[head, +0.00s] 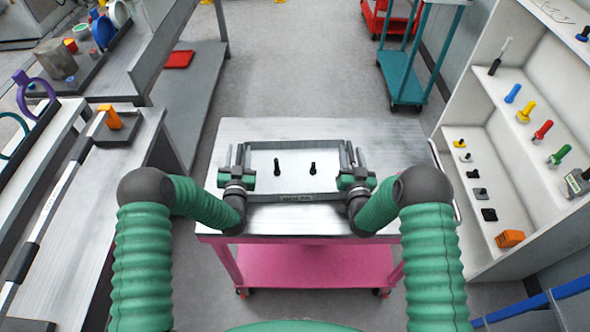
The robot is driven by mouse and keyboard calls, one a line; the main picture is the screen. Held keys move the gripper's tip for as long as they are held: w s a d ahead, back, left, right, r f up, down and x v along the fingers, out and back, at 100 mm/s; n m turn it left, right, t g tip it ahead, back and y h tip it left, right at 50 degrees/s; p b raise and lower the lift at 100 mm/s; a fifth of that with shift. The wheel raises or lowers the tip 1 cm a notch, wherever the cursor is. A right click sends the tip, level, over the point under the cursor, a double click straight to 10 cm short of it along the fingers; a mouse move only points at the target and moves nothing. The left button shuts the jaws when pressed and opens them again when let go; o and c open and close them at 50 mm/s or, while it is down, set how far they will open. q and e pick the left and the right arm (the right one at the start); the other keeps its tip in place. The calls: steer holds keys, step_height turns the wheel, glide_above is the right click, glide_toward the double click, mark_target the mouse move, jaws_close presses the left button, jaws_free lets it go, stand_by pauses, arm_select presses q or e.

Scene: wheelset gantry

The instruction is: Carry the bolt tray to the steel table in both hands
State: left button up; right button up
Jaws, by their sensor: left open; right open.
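The bolt tray (295,197), shallow with a dark rim and pale floor, lies flat on the steel top (384,135) of a pink-framed wheeled table in the middle of the head view. Two dark bolts (277,165) stand upright in the tray. My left gripper (240,156) is open at the tray's left end, and my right gripper (350,156) is open at its right end. The fingers point away from me along the end walls. Whether they touch the walls cannot be told. The grippers hide much of both ends.
A grey bench (70,225) with an orange item (109,117) stands at left. A red tray (178,60) lies on a low shelf behind it. A white shelf unit (455,100) with coloured tools stands at right. A teal cart (405,80) is at the back; floor between is clear.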

arm_select(q)
steer(key=shift+c, duration=0.3)
arm_select(e)
steer(key=shift+c, duration=0.3)
arm_select(q)
jaws_close()
arm_select(e)
jaws_close()
arm_select(q)
steer(key=shift+r, duration=0.1)
arm_select(e)
steer(key=shift+a, duration=0.1)
